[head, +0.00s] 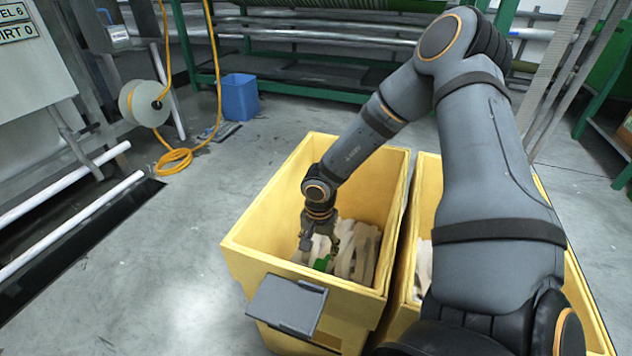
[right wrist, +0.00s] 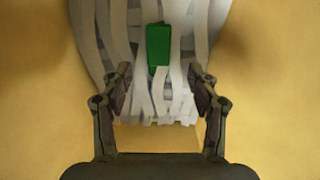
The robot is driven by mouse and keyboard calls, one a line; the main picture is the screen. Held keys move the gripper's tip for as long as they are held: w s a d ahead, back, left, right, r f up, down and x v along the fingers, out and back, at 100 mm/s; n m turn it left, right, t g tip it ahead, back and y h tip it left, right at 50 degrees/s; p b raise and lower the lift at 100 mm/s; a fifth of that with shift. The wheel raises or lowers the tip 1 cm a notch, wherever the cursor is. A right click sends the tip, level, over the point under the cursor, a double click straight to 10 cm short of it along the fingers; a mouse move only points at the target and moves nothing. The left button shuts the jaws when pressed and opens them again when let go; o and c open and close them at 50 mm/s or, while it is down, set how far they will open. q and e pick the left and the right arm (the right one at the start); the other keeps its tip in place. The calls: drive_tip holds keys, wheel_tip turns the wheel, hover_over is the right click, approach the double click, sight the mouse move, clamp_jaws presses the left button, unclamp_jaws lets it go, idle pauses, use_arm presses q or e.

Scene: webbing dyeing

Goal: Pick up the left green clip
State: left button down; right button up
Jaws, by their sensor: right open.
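A green clip (right wrist: 159,46) lies on pale webbing strips (right wrist: 140,85) inside a yellow bin. In the right wrist view it is ahead of my right gripper (right wrist: 160,85), roughly centred between the fingers and apart from them. My right gripper is open and empty. In the head view my right gripper (head: 324,240) reaches down into the left yellow bin (head: 260,210), close beside the green clip (head: 321,264), which is partly hidden. Only one green clip shows. My left gripper is not in view.
A second yellow bin (head: 428,185) stands close on the right, partly hidden by my right arm. A grey plate (head: 287,304) is on the left bin's front. A blue bin (head: 239,97) and a yellow hose (head: 175,156) are behind left. The floor left of the bins is clear.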

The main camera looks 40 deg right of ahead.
sight(320, 264)
wheel_tip(320, 264, down, 4)
drive_tip(key=shift+b, duration=0.7)
drive_tip(key=f+b, duration=0.2)
drive_tip(key=f, duration=0.1)
drive_tip(key=d+f+b, duration=0.1)
drive_tip(key=f, duration=0.1)
drive_tip(key=shift+w+f, duration=0.1)
drive_tip(key=shift+f, duration=0.05)
drive_tip(key=shift+a, duration=0.1)
drive_tip(key=c, duration=1.3)
